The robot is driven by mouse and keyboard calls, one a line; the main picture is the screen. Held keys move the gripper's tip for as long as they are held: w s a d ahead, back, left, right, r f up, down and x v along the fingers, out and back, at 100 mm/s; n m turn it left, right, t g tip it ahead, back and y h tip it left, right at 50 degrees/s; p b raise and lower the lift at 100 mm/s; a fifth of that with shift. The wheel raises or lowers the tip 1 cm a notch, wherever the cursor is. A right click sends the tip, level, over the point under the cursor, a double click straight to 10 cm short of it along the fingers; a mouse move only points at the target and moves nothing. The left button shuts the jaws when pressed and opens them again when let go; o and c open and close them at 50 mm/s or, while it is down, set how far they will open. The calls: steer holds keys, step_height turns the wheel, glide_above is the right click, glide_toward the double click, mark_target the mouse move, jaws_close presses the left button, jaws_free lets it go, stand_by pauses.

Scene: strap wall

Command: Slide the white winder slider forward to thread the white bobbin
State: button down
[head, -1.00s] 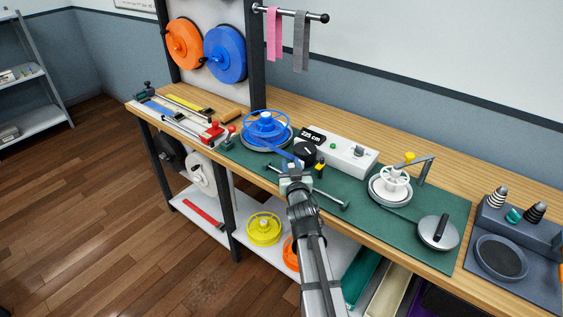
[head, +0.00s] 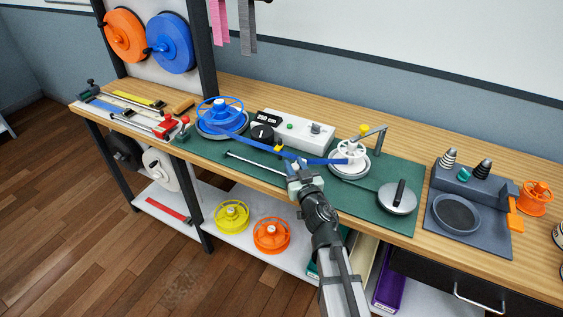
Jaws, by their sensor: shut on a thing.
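My gripper (head: 298,168) is shut at the right part of a thin metal rail (head: 255,163) on the green mat. It is shut on the white winder slider, which the fingers mostly hide. A blue strap (head: 318,160) runs from the blue spool (head: 220,112), past my fingertips, to the white bobbin (head: 351,151). The bobbin sits on a round grey base, with a yellow knob (head: 364,130) and a grey arm above it. I cannot tell whether the strap end is inside the bobbin or only touches it.
A control box (head: 297,131) reading 250 cm stands behind the rail. A grey disc with a black handle (head: 398,197) lies right of my gripper. A dark tray (head: 460,215) is farther right. Yellow (head: 231,216) and orange (head: 271,235) spools are on the lower shelf.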

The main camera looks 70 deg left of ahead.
steer(key=shift+w+d+r, duration=0.3)
steer(key=shift+w+d, duration=0.25)
steer(key=shift+w, duration=0.15)
steer(key=c, duration=0.9)
jaws_free()
steer(key=shift+d, duration=0.15)
steer(key=shift+f, duration=0.1)
steer(key=shift+d, duration=0.1)
steer(key=shift+d, duration=0.3)
steer(key=d, duration=0.6)
steer(key=shift+d, duration=0.4)
